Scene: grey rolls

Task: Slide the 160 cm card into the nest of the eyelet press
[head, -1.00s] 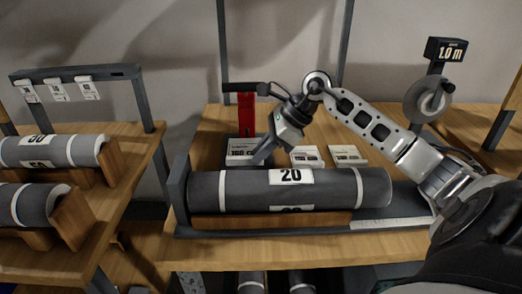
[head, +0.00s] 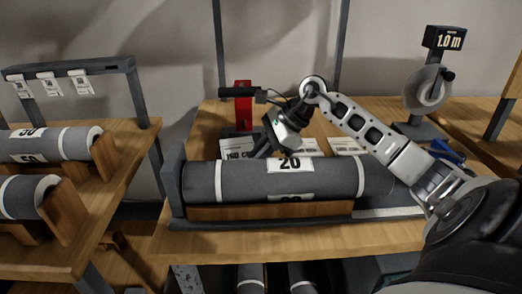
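The red eyelet press (head: 243,108), with a black lever on top, stands on the bench behind the large grey roll. A white printed card (head: 234,147) lies in front of the press, partly hidden by the roll; its number is not readable now. My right gripper (head: 262,150) points down and left beside this card's right edge, just behind the roll. Its fingertips are small and partly hidden, so I cannot tell whether they touch or grip the card. The nest of the press is not clearly visible. My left gripper is not in view.
The grey roll (head: 235,181) marked 20 lies in a wooden cradle across the front. Two more white cards, one in the middle (head: 309,147) and one at right (head: 346,146), lie behind it. A 1.0 m display (head: 444,38) stands at right. A rack of rolls is at left.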

